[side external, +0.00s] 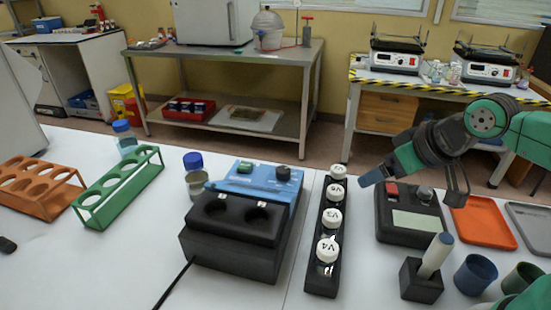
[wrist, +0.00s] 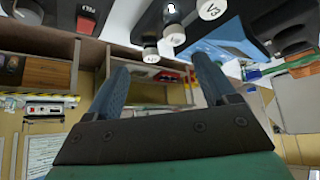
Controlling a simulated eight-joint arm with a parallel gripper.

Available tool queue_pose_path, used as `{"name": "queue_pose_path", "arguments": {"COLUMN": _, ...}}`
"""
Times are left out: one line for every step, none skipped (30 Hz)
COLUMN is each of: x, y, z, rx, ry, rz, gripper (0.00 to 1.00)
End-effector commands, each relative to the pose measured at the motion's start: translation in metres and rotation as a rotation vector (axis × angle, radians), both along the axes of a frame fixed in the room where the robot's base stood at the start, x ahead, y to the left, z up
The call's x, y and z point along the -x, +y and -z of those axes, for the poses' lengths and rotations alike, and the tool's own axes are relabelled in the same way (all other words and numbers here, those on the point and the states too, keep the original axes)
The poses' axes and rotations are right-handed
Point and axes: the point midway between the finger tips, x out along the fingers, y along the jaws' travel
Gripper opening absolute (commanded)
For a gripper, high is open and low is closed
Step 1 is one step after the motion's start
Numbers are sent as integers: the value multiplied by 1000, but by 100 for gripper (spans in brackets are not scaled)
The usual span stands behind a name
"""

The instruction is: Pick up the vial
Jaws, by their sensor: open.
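Several vials with white, labelled caps stand upright in a narrow black rack (side external: 318,275) in the side view. The nearest vial (side external: 327,252) reads V4, the one behind it (side external: 331,220) V3; the labels farther back are too small to read surely. My gripper (side external: 370,178) is above the table, just right of the rack's far end, its blue fingers pointing left. In the wrist view my gripper (wrist: 160,72) is open, with no vial between its fingers. White vial caps, including the V3 cap (wrist: 210,10), show beyond and above the fingers there.
Left of the rack is a blue device (side external: 262,183) with a black two-well block (side external: 235,222). Right of it are a black device (side external: 412,222), a pen-like tool in a black holder (side external: 421,283), orange (side external: 482,225) and grey trays, and cups. Green (side external: 118,190) and orange racks stand left.

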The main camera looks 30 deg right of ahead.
Motion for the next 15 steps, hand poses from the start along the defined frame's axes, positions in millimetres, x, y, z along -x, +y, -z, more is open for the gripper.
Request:
{"name": "queue_pose_path", "arguments": {"x": 0, "y": 0, "z": 0, "rx": 0, "ry": 0, "rz": 0, "gripper": 78}}
{"name": "queue_pose_path", "arguments": {"x": 0, "y": 0, "z": 0, "rx": 0, "ry": 0, "rz": 0, "gripper": 78}}
{"name": "queue_pose_path", "arguments": {"x": 0, "y": 0, "z": 0, "rx": 1, "ry": 1, "rz": -1, "gripper": 78}}
{"name": "queue_pose_path", "arguments": {"x": -1, "y": 0, "z": 0, "rx": 1, "ry": 3, "rz": -3, "gripper": 78}}
{"name": "queue_pose_path", "arguments": {"x": -2, "y": -1, "z": -1, "rx": 3, "ry": 7, "rz": -5, "gripper": 78}}
{"name": "queue_pose_path", "arguments": {"x": -5, "y": -1, "z": -1, "rx": 5, "ry": 14, "rz": -12, "gripper": 78}}
{"name": "queue_pose_path", "arguments": {"x": -8, "y": -2, "z": -2, "rx": 8, "ry": 21, "rz": -19, "gripper": 78}}
{"name": "queue_pose_path", "arguments": {"x": -11, "y": -2, "z": -2, "rx": 10, "ry": 30, "rz": -28, "gripper": 78}}
{"name": "queue_pose_path", "arguments": {"x": -17, "y": -4, "z": -3, "rx": 17, "ry": 46, "rz": -44, "gripper": 78}}
{"name": "queue_pose_path", "arguments": {"x": -22, "y": -5, "z": -3, "rx": 20, "ry": 58, "rz": -58, "gripper": 78}}
{"name": "queue_pose_path", "arguments": {"x": -28, "y": -7, "z": -2, "rx": 24, "ry": 73, "rz": -73, "gripper": 78}}
{"name": "queue_pose_path", "arguments": {"x": -36, "y": -9, "z": -1, "rx": 30, "ry": 92, "rz": -97, "gripper": 78}}
{"name": "queue_pose_path", "arguments": {"x": -42, "y": -10, "z": 1, "rx": 32, "ry": 106, "rz": -115, "gripper": 78}}
{"name": "queue_pose_path", "arguments": {"x": -48, "y": -12, "z": 3, "rx": 35, "ry": 120, "rz": -135, "gripper": 78}}
{"name": "queue_pose_path", "arguments": {"x": -56, "y": -15, "z": 7, "rx": 38, "ry": 137, "rz": -160, "gripper": 78}}
